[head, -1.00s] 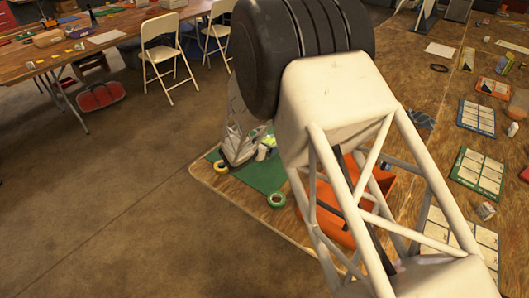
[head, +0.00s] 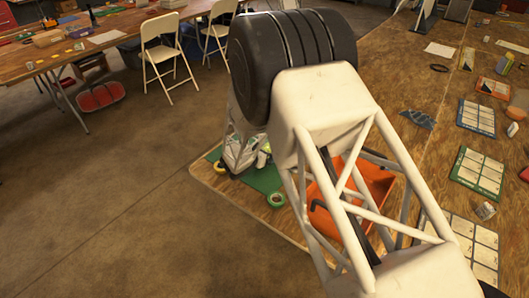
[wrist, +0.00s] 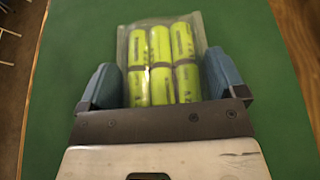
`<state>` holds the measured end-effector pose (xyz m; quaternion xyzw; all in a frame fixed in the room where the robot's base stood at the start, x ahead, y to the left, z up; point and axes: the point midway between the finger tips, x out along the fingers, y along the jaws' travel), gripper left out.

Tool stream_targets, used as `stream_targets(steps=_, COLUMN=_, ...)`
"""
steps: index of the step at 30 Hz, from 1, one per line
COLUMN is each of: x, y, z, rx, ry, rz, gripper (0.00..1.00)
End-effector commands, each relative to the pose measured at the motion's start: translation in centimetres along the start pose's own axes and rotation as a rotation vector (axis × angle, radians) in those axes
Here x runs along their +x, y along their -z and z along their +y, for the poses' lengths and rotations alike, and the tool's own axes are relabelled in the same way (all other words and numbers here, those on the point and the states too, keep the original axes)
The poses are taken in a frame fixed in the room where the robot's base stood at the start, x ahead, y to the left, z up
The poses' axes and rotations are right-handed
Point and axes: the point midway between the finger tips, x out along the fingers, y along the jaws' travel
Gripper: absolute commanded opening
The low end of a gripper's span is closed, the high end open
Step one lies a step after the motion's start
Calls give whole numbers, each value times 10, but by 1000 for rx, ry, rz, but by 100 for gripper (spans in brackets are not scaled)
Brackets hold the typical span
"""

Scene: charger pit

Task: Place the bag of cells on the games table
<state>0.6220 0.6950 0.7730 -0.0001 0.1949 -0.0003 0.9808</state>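The bag of cells (wrist: 160,55), a clear bag with several yellow-green cells in two rows, shows over a green mat in the wrist view. A yellow-green bit of it (head: 263,158) shows beside my gripper in the head view; my arm hides the rest. My gripper (wrist: 163,82) has its blue fingers wide apart, one on each side of the bag; firm contact is not clear. The mat (head: 265,179) lies at the near left corner of a wooden table (head: 289,230). Another wooden table (head: 135,22) stands at the far left. Which one is the games table is unclear.
Tape rolls (head: 276,200) and an orange tray (head: 375,185) are near the mat. Gridded cards (head: 478,172) lie along the table's right side. Folding chairs (head: 165,50) stand by the far table. Open floor (head: 110,200) lies at the left.

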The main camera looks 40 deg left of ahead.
Motion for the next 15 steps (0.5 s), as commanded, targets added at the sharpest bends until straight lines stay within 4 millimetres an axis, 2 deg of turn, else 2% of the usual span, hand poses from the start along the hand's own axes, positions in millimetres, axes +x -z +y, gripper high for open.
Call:
stream_targets(steps=2, x=0, y=0, z=0, rx=0, ry=0, rz=0, gripper=100)
stream_targets(steps=15, x=-5, y=-3, z=0, rx=0, ry=-1, rz=0, gripper=100)
